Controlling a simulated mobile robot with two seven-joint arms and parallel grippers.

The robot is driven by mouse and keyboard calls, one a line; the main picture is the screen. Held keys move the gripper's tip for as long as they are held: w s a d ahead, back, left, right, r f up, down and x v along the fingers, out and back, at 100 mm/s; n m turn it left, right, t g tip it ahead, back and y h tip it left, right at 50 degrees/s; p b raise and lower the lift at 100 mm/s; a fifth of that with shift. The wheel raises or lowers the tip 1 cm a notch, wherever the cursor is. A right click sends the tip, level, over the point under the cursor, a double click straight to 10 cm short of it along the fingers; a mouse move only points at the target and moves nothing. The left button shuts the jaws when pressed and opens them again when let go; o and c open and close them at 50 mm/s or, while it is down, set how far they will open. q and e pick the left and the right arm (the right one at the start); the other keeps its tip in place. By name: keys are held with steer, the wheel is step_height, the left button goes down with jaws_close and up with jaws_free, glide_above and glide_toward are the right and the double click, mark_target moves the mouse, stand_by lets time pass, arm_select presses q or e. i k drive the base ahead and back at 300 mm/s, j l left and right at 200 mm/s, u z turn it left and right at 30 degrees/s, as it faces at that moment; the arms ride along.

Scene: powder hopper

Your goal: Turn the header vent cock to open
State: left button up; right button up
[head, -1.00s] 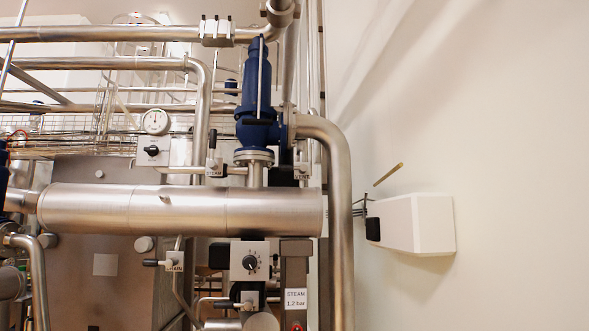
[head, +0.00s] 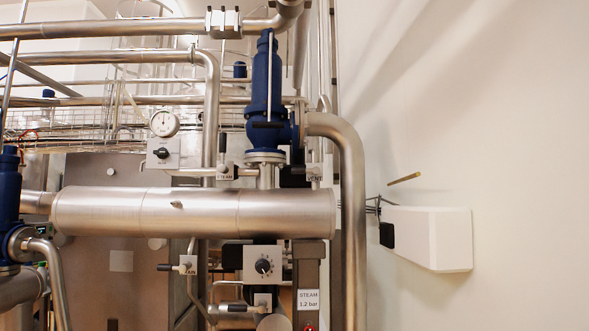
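The vent cock (head: 315,173) is a small pale block marked VENT. It sits above the right end of the thick steel header (head: 145,212), between the blue relief valve (head: 267,85) and the big bent steel pipe (head: 352,200). Neither of my grippers is in the head view.
A round gauge (head: 164,123) stands above a black knob on a plate (head: 161,153). A dial box (head: 263,264) is under the header. A white wall box (head: 433,238) with a dark end stands at right. The bent pipe passes close beside the vent cock.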

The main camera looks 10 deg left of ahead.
mark_target(315, 171)
steer(key=i+j+u, duration=0.1)
steer(key=i+u, duration=0.15)
steer(key=i, duration=0.25)
steer(key=i+u, duration=0.3)
steer(key=i, duration=0.2)
